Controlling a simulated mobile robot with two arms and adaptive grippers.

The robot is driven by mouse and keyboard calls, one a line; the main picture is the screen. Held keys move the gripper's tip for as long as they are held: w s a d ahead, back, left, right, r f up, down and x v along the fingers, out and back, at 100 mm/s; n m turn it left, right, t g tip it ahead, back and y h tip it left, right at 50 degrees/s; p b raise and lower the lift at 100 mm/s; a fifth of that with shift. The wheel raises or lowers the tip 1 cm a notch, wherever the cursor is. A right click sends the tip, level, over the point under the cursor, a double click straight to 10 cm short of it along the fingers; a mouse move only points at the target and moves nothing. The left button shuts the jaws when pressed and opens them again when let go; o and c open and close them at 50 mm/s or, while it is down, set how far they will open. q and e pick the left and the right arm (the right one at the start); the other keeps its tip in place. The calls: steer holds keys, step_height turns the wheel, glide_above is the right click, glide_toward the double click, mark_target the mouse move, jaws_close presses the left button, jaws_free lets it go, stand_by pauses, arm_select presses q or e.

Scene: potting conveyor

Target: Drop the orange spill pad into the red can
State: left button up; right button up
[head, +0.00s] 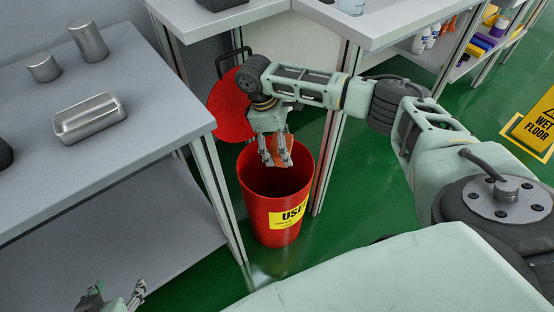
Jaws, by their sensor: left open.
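The red can (262,220) stands on the green floor between two benches, its open mouth facing up and a yellow label on its side. My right gripper (278,163) hangs fingers-down over the can's mouth, on the arm that reaches in from the right. The orange spill pad (277,151) shows between its fingers; only a small part is visible. My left gripper (116,296) is at the bottom left edge, partly cut off, with its fingers apart and nothing seen between them. The inside of the can is dark.
A red round lid (232,108) stands upright behind the can. A grey bench (160,120) at left holds metal containers (90,118). Another bench (345,27) is behind. A yellow wet-floor sign (540,125) stands at far right.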

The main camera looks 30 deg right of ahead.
steer(key=o, duration=1.1)
steer(key=v, duration=1.2)
steer(key=shift+d, duration=0.1)
